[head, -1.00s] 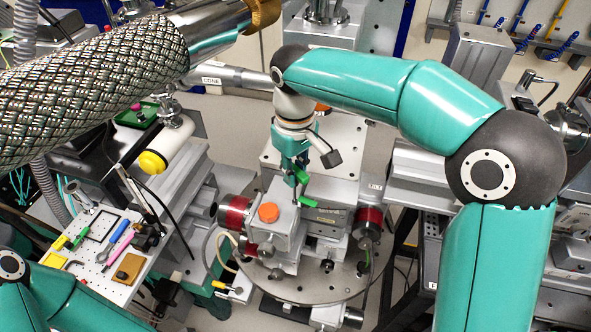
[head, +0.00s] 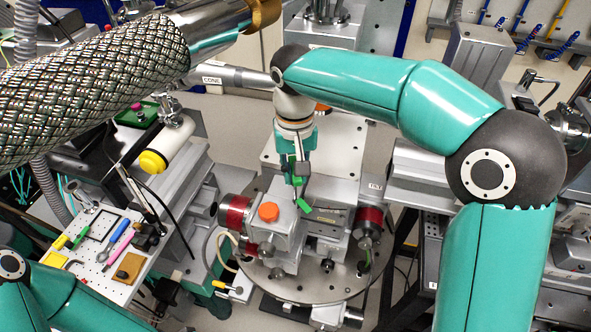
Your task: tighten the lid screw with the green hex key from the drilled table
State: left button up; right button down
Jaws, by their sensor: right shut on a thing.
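My right gripper (head: 297,190) points down over the stage in the middle of the head view, shut on the green hex key. The green hex key (head: 304,206) shows as a short bright green piece at the fingertips, just above a grey metal block (head: 290,230) with an orange cap (head: 268,212). I cannot make out the lid screw, or whether the key's tip sits in it. The drilled table (head: 92,272) is the white perforated board at lower left, with several tools on it. My left gripper is out of view.
Red-ringed cylinders (head: 236,215) flank the block on a round metal plate (head: 310,288). A braided hose (head: 90,90) crosses the upper left. A pipe marked CONE (head: 215,78) ends near my right wrist.

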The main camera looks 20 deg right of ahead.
jog(key=shift+m, duration=0.8)
jog(key=m, duration=0.3)
jog(key=shift+m, duration=0.5)
jog(key=m, duration=0.4)
jog(key=shift+f, duration=0.1)
jog(key=m, duration=0.4)
jog(key=shift+w+b, duration=0.1)
jog(key=shift+b, duration=0.2)
